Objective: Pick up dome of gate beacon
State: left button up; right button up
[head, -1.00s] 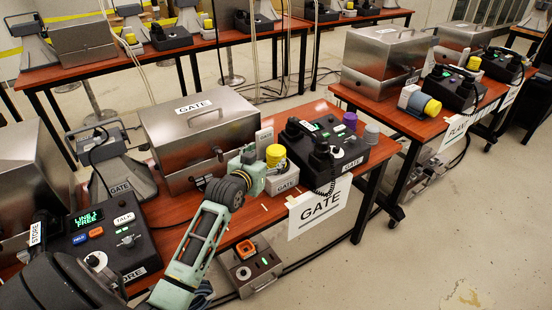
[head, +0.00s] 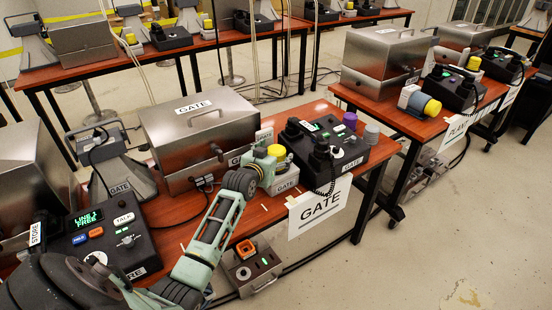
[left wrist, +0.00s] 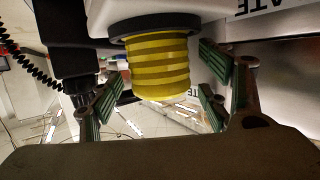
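The yellow ribbed dome (head: 277,152) of the gate beacon sits on its grey box (head: 286,182) labelled GATE, on the red-brown table. In the left wrist view the dome (left wrist: 160,62) hangs upside down from a dark collar. My left gripper (head: 266,162) is at the dome in the head view, partly covering its left side. In the left wrist view the left gripper (left wrist: 160,92) is open, its green-padded fingers on either side of the dome, with gaps visible. My right gripper is not in view.
A steel GATE case (head: 200,135) stands to the left. A GATE sign (head: 320,207) hangs at the table front.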

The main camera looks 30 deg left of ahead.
pick_arm(q)
jog(key=c, duration=1.1)
jog(key=shift+r, duration=0.1)
